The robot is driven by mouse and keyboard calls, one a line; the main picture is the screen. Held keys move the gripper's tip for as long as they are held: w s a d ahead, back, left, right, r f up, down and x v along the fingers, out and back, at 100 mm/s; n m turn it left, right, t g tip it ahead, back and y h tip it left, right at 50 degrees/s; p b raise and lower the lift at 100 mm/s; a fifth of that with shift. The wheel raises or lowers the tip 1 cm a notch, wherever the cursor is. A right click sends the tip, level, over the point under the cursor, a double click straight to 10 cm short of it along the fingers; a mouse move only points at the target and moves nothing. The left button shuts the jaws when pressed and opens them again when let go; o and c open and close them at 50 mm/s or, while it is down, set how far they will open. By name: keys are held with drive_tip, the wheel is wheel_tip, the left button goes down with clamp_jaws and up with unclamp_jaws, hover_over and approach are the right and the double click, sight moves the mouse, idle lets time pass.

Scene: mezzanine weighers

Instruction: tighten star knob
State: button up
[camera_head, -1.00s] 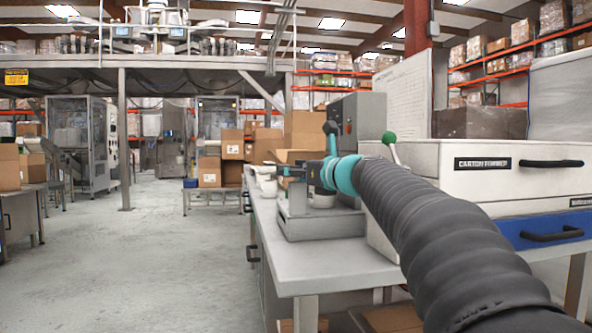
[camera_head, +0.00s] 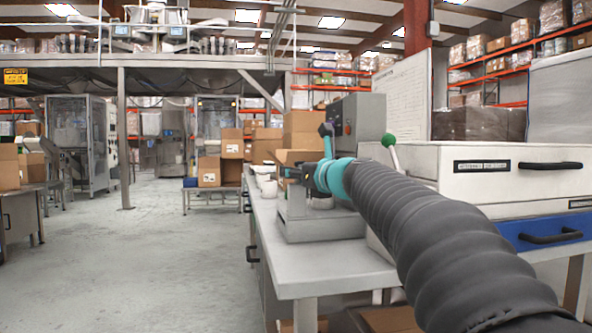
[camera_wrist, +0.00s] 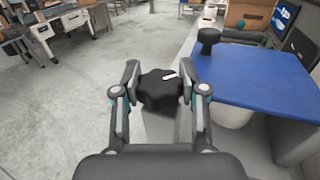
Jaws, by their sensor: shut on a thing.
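The star knob (camera_wrist: 160,90) is black and lobed, with a white mark on its top, in the middle of the wrist view. My gripper (camera_wrist: 159,86) has one finger on each side of the knob and is shut on it. In the head view my gripper (camera_head: 288,172) is at the end of my arm, beside the grey bench fixture (camera_head: 318,227). The knob is too small and covered to make out there. The knob's shaft and seat are hidden beneath it.
A second black knob (camera_wrist: 208,38) stands by a blue plate (camera_wrist: 250,75), right of my gripper. A green-balled lever (camera_head: 389,140) rises beside the white carton former (camera_head: 500,170). White cups (camera_head: 268,187) and cardboard boxes (camera_head: 303,130) are behind. Open floor (camera_head: 150,260) lies left.

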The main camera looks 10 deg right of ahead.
drive_tip(key=shift+r+m+t+h+p, duration=0.1)
drive_tip(key=shift+m+t+h+p, duration=0.5)
drive_tip(key=shift+m+h+p, duration=1.2)
drive_tip(key=shift+m+h, duration=0.9)
drive_tip(key=shift+h, duration=1.4)
drive_tip(key=shift+m+h+p, duration=0.3)
drive_tip(key=shift+h+p, duration=0.15)
drive_tip(key=shift+h, duration=0.05)
drive_tip(key=m+g+h, duration=0.1)
drive_tip(key=h, duration=0.1)
drive_tip(key=m+g+h+p, duration=0.1)
drive_tip(key=m+h, duration=0.1)
drive_tip(key=h, duration=0.1)
drive_tip(key=shift+m, duration=0.3)
drive_tip(key=m+g+h+p, duration=0.1)
drive_tip(key=m+g+h, duration=0.5)
drive_tip(key=h, duration=0.1)
drive_tip(key=shift+d+p, duration=0.15)
drive_tip(key=shift+p, duration=0.2)
drive_tip(key=m+g+h, duration=0.1)
drive_tip(key=m+g, duration=0.1)
drive_tip(key=g, duration=0.1)
drive_tip(key=m+g+h, duration=0.1)
drive_tip(key=m+g, duration=0.1)
drive_tip(key=g, duration=0.1)
drive_tip(key=shift+s+d+m+g+h+p, duration=0.1)
drive_tip(key=shift+m+g+h+p, duration=0.2)
drive_tip(key=shift+h+p, duration=0.1)
drive_tip(key=shift+m+g, duration=0.3)
drive_tip(key=shift+g, duration=0.1)
